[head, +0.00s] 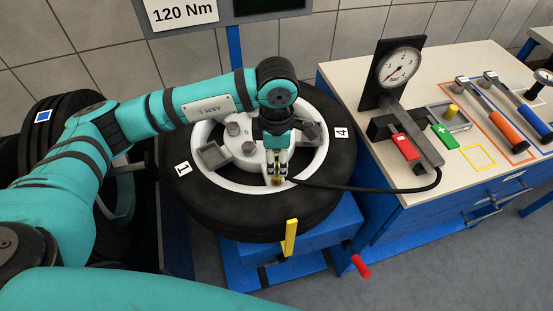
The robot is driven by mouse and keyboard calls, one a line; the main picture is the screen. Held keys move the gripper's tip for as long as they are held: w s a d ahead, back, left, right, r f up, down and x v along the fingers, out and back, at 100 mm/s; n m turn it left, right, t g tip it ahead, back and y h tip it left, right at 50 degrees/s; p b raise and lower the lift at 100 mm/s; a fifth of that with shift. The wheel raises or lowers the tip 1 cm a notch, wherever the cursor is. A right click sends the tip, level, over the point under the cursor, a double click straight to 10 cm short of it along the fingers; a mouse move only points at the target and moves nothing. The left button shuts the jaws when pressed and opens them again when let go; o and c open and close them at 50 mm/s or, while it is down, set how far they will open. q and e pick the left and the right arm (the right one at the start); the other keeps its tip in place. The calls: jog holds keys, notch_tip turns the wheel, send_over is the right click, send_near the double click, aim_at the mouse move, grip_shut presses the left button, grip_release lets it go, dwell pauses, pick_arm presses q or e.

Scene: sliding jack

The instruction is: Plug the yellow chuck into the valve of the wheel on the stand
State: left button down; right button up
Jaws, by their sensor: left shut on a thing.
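The wheel (336,175) lies flat on the blue stand (300,242), its white rim facing up. My left gripper (277,171) points down over the near part of the rim. It is shut on the yellow chuck (277,182), which shows small and brassy between and below the fingertips. The black hose (370,188) runs from the chuck to the right. The valve cannot be made out; the gripper and chuck cover that spot, so I cannot tell whether they touch. My right gripper is out of view.
A bench (345,73) at right carries a pressure gauge (399,66), a red button (405,147), a green button (444,135) and torque wrenches (497,119). A yellow pointer (291,238) and red handle (361,265) stick out at the stand's front. Stacked tyres (60,115) stand left.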

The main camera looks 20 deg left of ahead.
pick_arm(q)
jog(key=shift+b, duration=0.35)
dwell(0.8)
jog(key=shift+f+b, duration=1.4)
jog(key=shift+b, duration=0.25)
jog(key=shift+r, duration=0.15)
jog(key=shift+r+p, duration=0.55)
jog(key=shift+r, duration=0.5)
jog(key=shift+f+b, duration=0.1)
jog(key=shift+b, duration=0.5)
dwell(0.3)
dwell(0.5)
jog(key=shift+b, duration=0.5)
